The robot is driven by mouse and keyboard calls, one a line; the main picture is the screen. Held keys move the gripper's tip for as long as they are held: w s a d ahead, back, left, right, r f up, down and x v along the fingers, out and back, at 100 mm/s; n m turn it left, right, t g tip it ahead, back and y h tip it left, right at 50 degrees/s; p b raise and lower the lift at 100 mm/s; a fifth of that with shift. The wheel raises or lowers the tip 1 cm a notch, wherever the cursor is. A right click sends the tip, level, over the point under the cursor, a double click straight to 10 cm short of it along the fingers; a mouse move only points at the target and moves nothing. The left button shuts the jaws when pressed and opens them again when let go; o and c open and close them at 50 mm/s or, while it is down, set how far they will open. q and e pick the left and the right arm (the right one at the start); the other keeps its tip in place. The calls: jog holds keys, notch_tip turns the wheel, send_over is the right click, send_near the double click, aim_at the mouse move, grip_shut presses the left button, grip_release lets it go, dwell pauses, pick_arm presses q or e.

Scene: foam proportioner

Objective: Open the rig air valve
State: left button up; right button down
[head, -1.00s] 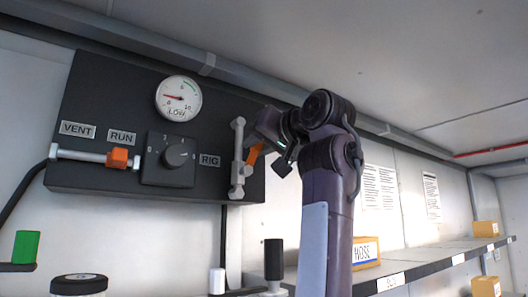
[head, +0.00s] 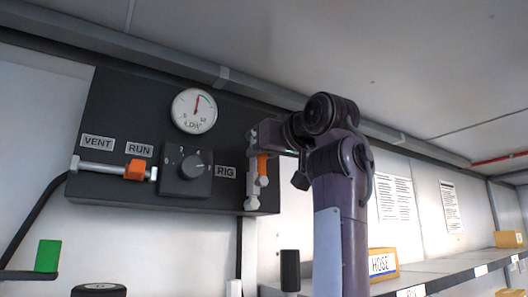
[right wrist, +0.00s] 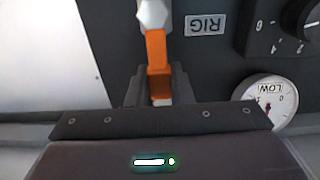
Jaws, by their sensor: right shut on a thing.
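The rig air valve has an orange handle (head: 262,166) on a grey pipe fitting (head: 252,201) at the right end of the black panel (head: 110,115), beside the RIG label (head: 227,172). In the head view the handle stands upright, in line with the pipe. My right gripper (head: 262,150) is at the handle's upper end. In the right wrist view the orange handle (right wrist: 156,55) runs down between the fingers of my right gripper (right wrist: 160,88), which is shut on it. My left gripper is not in view.
The round gauge (head: 195,110) has its needle pointing near the top. A black knob (head: 192,164) sits between the RUN and RIG labels. An orange-handled valve (head: 135,169) is at the left. A shelf (head: 440,268) with a HOSE box (head: 383,264) is at the right.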

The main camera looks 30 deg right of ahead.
jog(key=c, duration=1.7)
grip_release()
jog(key=o, duration=0.4)
jog(key=shift+w+a+f, duration=0.1)
jog(key=shift+w, duration=0.15)
jog(key=shift+s, duration=0.1)
jog(key=s+b, duration=0.1)
jog(key=s, duration=0.1)
jog(key=s+b, duration=0.1)
jog(key=s, duration=0.2)
jog(key=s+b, duration=0.2)
jog(key=shift+s+d, duration=0.35)
jog(key=shift+w, duration=0.1)
